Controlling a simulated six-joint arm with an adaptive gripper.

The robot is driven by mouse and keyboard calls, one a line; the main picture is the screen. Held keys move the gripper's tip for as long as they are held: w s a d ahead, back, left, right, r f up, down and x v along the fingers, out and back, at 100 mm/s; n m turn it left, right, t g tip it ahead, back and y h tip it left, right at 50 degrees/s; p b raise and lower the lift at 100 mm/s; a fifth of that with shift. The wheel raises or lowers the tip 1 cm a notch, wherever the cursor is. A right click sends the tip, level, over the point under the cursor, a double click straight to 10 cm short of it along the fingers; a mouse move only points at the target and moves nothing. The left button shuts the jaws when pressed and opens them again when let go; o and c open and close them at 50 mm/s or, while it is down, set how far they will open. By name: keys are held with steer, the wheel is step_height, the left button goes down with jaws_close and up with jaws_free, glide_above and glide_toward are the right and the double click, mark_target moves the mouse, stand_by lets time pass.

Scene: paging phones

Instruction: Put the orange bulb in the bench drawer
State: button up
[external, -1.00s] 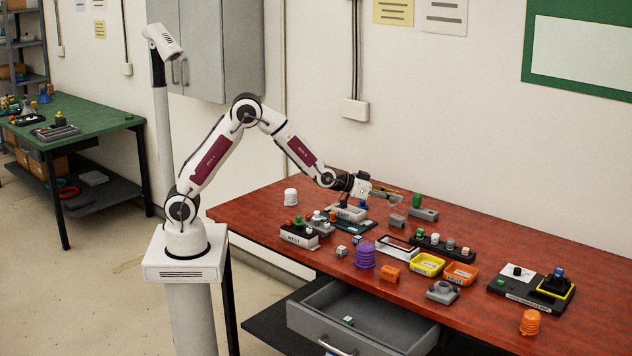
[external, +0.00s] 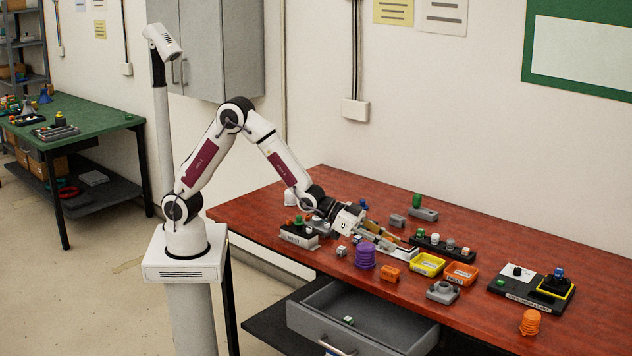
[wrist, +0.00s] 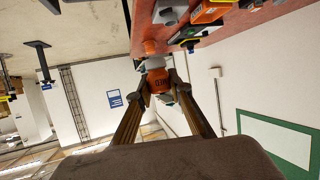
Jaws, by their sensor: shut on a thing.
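My gripper (external: 392,241) reaches low over the middle of the red bench, pointing right and down. In the wrist view its two brown fingers (wrist: 158,88) close on an orange thing (wrist: 155,79) with dark marks, which I take to be the orange bulb. Its full shape is partly hidden by the fingers, and I cannot make it out clearly in the external view. The grey bench drawer (external: 303,318) stands pulled out below the bench's front edge. A small green-topped cube (external: 348,320) lies inside it.
An orange ribbed piece (external: 530,322) stands at the front right. The drawer is mostly empty.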

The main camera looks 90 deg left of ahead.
steer(key=s+d+m+g+h, duration=0.1)
steer(key=s+d, duration=0.2)
steer(key=d, duration=0.2)
glide_above(377, 335)
step_height(377, 335, down, 17)
steer(key=shift+a+f, duration=0.1)
steer(key=shift+f, duration=0.25)
steer(key=shift+f, duration=0.1)
steer(key=shift+f, duration=3)
steer(key=shift+f, duration=1.9)
steer(key=shift+f, duration=0.1)
